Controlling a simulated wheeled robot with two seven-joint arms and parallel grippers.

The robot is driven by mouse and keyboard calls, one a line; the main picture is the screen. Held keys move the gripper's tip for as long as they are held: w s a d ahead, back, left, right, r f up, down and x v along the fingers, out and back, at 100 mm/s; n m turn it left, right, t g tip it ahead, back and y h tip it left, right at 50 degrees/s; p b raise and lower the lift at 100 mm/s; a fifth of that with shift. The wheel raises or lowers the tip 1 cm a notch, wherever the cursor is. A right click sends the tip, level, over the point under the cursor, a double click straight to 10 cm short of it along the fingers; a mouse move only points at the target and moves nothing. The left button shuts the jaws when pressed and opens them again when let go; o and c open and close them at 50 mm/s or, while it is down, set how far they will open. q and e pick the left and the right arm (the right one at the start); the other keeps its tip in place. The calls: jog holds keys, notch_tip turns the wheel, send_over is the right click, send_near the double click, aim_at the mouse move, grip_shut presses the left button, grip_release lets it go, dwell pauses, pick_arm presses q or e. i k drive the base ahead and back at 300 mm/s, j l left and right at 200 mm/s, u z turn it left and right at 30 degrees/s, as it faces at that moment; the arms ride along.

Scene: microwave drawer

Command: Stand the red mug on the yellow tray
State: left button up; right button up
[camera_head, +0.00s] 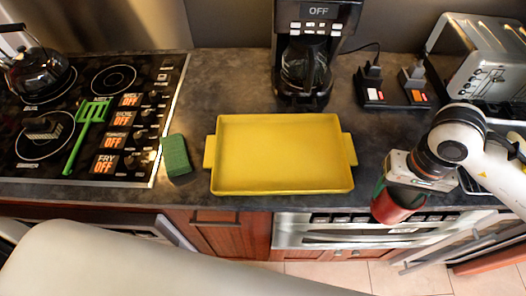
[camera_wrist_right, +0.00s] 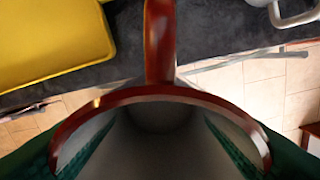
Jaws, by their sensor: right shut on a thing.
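The red mug (camera_head: 397,206) hangs in my right gripper (camera_head: 386,192), in front of the counter's front edge, to the right of and nearer than the yellow tray. In the right wrist view the mug's rim (camera_wrist_right: 160,94) faces the camera, its pale inside shows empty, and its handle points up the picture. Green finger pads show at both sides of the mug. The yellow tray (camera_head: 280,152) lies flat and empty on the counter; its corner also shows in the right wrist view (camera_wrist_right: 60,40). My left gripper is not in view.
A green sponge (camera_head: 176,157) lies left of the tray. A coffee maker (camera_head: 305,60) stands behind it. A toaster (camera_head: 488,62) and dark socket blocks (camera_head: 371,84) stand at the back right. A stove (camera_head: 85,115) with a kettle (camera_head: 38,75) and green spatula (camera_head: 88,125) is at left.

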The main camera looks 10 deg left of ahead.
aim_at(261, 155)
jog(key=l+u, duration=0.15)
jog(key=u, duration=1.8)
jog(key=k+l+u, duration=0.1)
jog(key=l, duration=0.3)
jog(key=k+l+u, duration=0.1)
jog(key=k+l, duration=0.3)
jog(key=l, duration=0.3)
jog(key=k+l+u, duration=0.15)
jog(key=l, duration=0.2)
jog(key=k, duration=0.05)
